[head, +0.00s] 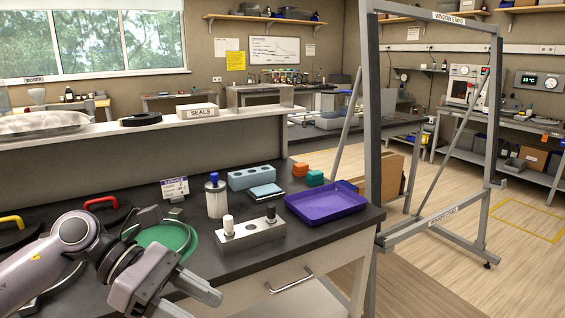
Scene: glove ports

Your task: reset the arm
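My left arm comes in from the lower left. Its gripper (196,304) is low in the picture, in front of the dark bench's front edge. Its two fingers look apart, with nothing seen between them, so it appears open and empty. The gripper is in front of and below a green round dish (183,238), and the wrist covers part of that dish. My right arm and gripper are not in view.
On the dark bench stand a white bottle with a blue cap (216,197), a metal block (262,233) with white and black pegs, a blue holed block (251,177) and a purple tray (327,202). A metal window stand (373,130) rises at right. Floor beyond is mostly clear.

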